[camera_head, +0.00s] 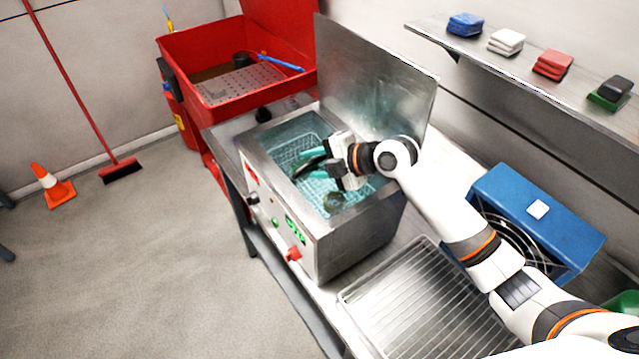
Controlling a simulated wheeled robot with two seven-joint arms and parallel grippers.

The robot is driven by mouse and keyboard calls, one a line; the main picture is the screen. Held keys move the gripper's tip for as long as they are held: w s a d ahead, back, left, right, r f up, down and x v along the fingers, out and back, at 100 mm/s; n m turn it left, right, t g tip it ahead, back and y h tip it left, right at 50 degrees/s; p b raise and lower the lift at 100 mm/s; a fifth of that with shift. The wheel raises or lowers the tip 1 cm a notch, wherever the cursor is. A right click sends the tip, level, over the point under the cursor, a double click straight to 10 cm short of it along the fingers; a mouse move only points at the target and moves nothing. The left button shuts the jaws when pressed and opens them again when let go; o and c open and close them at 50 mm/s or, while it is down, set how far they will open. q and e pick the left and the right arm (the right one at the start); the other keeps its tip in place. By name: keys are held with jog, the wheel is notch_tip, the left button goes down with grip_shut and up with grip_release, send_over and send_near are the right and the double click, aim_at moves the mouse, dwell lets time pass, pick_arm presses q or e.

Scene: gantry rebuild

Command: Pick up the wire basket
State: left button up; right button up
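The wire basket (311,185) sits inside the open tank of a steel ultrasonic-cleaner-like box (335,243), in teal liquid. Its mesh shows on both sides of my gripper. A dark curved piece and a teal bar, perhaps its handle, show beside the fingers. My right gripper (318,164) reaches into the tank opening from the right, over the basket. Its fingertips overlap the dark piece and teal bar, and I cannot tell whether they grip anything. A small round dark part (334,201) lies near the tank's front corner. My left gripper is not in view.
The tank's raised lid (375,90) stands behind it. A red parts washer (235,80) is at the back left. A wire drying rack (425,305) lies in front, with a blue fan box (540,220) to the right. A wall shelf (520,75) holds folded cloths.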

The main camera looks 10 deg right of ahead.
jog(key=x, duration=0.3)
jog(key=shift+w+a+b, duration=0.15)
jog(key=shift+a+b, duration=0.15)
jog(key=shift+b, duration=0.05)
jog(key=shift+d, duration=0.15)
jog(key=shift+c, duration=0.6)
grip_shut()
jog(key=shift+r, duration=0.1)
